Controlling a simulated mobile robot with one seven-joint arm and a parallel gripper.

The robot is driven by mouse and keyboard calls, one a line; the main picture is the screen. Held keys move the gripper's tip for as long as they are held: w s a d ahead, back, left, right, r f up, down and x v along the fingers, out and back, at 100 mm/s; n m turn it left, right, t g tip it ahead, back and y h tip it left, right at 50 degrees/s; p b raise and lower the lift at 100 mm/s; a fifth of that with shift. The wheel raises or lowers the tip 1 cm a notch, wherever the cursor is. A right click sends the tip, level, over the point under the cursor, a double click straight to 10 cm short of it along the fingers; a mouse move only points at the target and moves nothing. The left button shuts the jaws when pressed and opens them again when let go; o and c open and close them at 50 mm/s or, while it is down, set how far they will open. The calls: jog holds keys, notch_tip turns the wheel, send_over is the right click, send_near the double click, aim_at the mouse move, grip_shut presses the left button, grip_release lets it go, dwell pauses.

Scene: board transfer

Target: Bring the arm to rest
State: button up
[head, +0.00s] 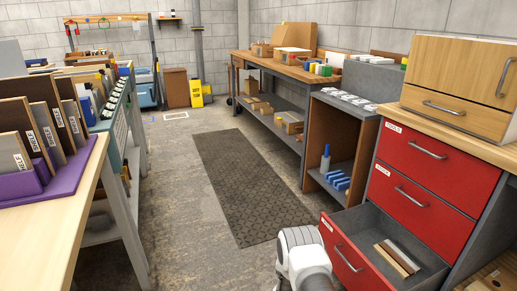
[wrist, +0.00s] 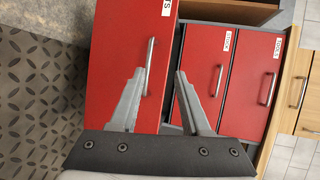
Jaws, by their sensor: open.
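My gripper (wrist: 160,78) shows in the wrist view with its two grey fingers spread and nothing between them. It faces the red front of the lowest drawer (wrist: 115,55). The drawer's grey bar handle (wrist: 150,55) appears just beyond the left fingertip; I cannot tell how far apart they are. In the head view this lowest drawer (head: 350,262) stands pulled out, with a few flat boards (head: 398,258) lying inside. My white arm shows at the bottom middle, and the gripper itself is hidden there.
Two shut red drawers (head: 412,148) are above the open one. An open shelf unit (head: 330,150) and a long workbench (head: 270,68) line the right side. A table (head: 75,215) with a purple board rack (head: 75,188) stands at left. The dark floor mat (head: 235,180) between is clear.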

jog(key=w+a+r+n+y, duration=0.3)
jog(key=w+r, duration=0.3)
jog(key=r, duration=0.4)
jog(key=s+a+r+n+y, duration=0.1)
jog(key=a+r+n+y, duration=0.3)
jog(key=r, duration=0.9)
jog(key=s+a+r+n+y, duration=0.2)
jog(key=a+r+n, duration=0.25)
jog(key=r, duration=0.75)
jog(key=s+a+r+n+g+y, duration=0.1)
jog(key=s+r+n, duration=0.3)
jog(key=s+r, duration=0.3)
jog(key=s+a+r+n+g+y, duration=0.15)
jog(key=s+r+n, duration=0.3)
jog(key=s, duration=0.45)
jog(key=s+d+r+n+g+h, duration=0.15)
jog(key=s+n, duration=0.25)
jog(key=s, duration=0.9)
jog(key=s+d+n+g, duration=0.2)
jog(key=s+d+n, duration=0.1)
jog(key=s, duration=1)
notch_tip(320, 180, up, 28)
jog(key=p, duration=2.8)
jog(key=shift+w+a, duration=0.3)
jog(key=shift+w, duration=0.15)
